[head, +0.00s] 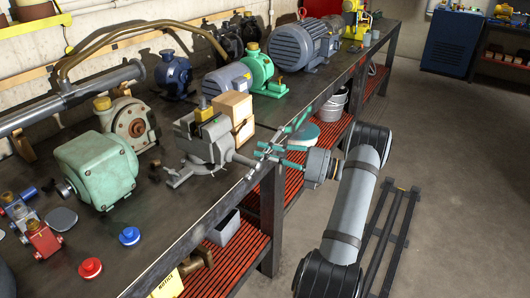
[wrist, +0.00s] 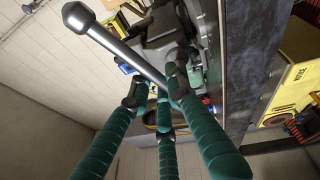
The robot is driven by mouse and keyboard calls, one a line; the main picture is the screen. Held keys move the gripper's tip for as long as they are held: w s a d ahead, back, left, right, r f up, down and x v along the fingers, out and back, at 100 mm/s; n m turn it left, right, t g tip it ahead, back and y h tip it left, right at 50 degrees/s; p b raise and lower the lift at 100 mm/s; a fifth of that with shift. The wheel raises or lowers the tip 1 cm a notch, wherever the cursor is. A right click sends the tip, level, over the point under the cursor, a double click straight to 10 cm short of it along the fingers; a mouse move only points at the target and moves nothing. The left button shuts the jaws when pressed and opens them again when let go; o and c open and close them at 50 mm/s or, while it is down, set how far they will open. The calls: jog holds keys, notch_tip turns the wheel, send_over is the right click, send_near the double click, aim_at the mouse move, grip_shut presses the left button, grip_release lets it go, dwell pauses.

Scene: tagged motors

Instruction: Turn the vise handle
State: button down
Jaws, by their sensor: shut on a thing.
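The grey vise (head: 205,140) is mounted on the workbench near its front edge, its screw pointing out over the edge. My gripper (head: 272,150) has teal fingers and reaches the end of this screw from the right. In the wrist view, the vise handle (wrist: 112,45) is a shiny metal bar with a knobbed end, running diagonally from upper left. The fingertips of my gripper (wrist: 160,90) are closed around its lower part. The far end of the handle is hidden behind the fingers. The vise body (wrist: 165,32) shows dark behind the bar.
Wooden blocks (head: 234,110) stand behind the vise. A green motor (head: 97,168) is to its left, and a green pump (head: 260,72) stands farther back. Red slatted shelves (head: 238,255) run below the bench (head: 180,225). The floor right of my arm is mostly clear.

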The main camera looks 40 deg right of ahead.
jog(key=shift+a+r+n, duration=0.1)
jog(key=shift+r+n, duration=0.15)
jog(key=shift+n, duration=0.25)
jog(key=shift+g, duration=0.3)
jog(key=c, duration=1.8)
grip_release()
jog(key=shift+w+a, duration=0.1)
jog(key=shift+w, duration=0.05)
jog(key=shift+c, duration=0.2)
jog(key=shift+o, duration=1)
jog(key=v, duration=1.2)
jog(key=shift+f, duration=0.1)
